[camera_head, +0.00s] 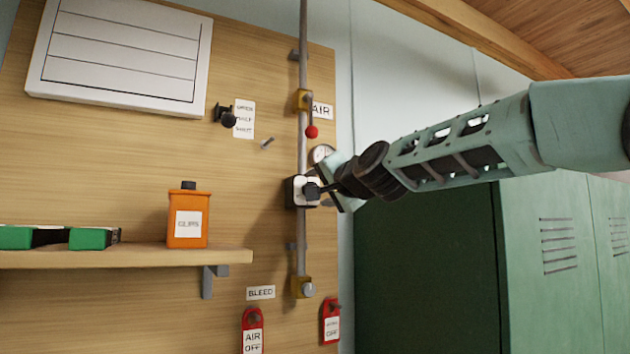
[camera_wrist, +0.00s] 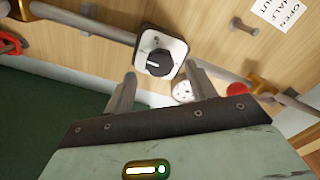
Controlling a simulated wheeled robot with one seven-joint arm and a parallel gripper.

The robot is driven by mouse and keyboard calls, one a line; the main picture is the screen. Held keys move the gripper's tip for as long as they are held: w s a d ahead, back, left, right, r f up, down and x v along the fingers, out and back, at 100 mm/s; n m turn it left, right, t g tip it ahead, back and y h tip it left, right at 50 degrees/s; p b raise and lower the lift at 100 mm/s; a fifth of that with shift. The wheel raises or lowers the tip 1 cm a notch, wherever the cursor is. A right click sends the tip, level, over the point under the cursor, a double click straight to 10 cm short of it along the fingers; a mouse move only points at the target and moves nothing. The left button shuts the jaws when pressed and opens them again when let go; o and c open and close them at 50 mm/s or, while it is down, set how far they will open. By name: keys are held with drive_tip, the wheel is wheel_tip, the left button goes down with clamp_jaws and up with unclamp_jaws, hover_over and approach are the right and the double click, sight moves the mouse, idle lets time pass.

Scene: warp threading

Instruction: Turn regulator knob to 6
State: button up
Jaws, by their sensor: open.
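The regulator knob (camera_wrist: 159,62) is a round black dial with a white pointer line, on a white plate (camera_wrist: 174,43) on the grey pipe. Numbers on the plate are too small to read. In the head view the regulator (camera_head: 303,191) sits midway up the vertical pipe, partly covered by my gripper (camera_head: 322,190). In the wrist view my gripper (camera_wrist: 160,82) is open, its two fingers spread on either side below the knob. Nothing is held between them. I cannot tell whether a finger touches the knob or plate.
A gauge (camera_head: 321,154) and a red-ended lever (camera_head: 311,132) are close above the regulator. An orange bottle (camera_head: 188,217) stands on the shelf (camera_head: 130,257). Green lockers (camera_head: 555,260) are at right.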

drive_tip(key=p+x, duration=0.1)
drive_tip(key=x, duration=0.2)
drive_tip(key=c, duration=1)
drive_tip(key=shift+m, duration=0.3)
drive_tip(key=m, duration=1.1)
drive_tip(key=shift+f, duration=0.15)
drive_tip(key=shift+m, duration=0.3)
